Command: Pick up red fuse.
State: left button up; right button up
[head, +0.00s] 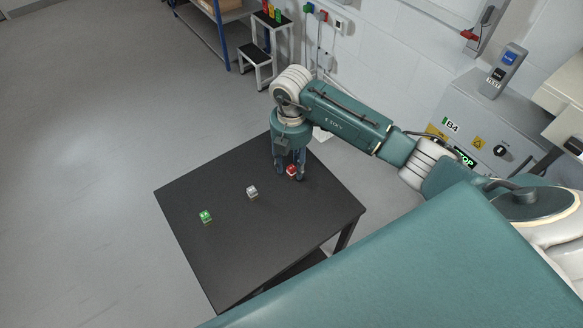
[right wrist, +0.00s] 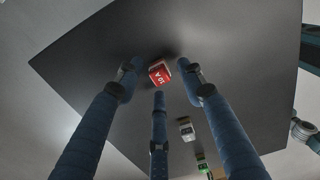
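The red fuse (head: 292,171) stands on the black table near its far right side. It also shows in the right wrist view (right wrist: 159,74), its red top facing the camera. My right gripper (head: 290,174) points down over it. In the right wrist view the three blue fingers of the right gripper (right wrist: 158,77) are spread, with the fuse between and just beyond their tips. I see gaps beside the fuse, so the fingers look open and not closed on it. My left gripper is in neither view.
A white-grey fuse (head: 252,192) and a green fuse (head: 205,216) stand in a row on the black table (head: 225,260). The rest of the tabletop is clear. A grey machine cabinet (head: 480,135) stands at the right, and a step stool (head: 258,57) is by the wall.

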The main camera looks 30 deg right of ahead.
jog(key=shift+d+f, duration=0.1)
jog(key=shift+f, duration=1)
jog(key=c, duration=0.8)
jog(key=o, duration=0.8)
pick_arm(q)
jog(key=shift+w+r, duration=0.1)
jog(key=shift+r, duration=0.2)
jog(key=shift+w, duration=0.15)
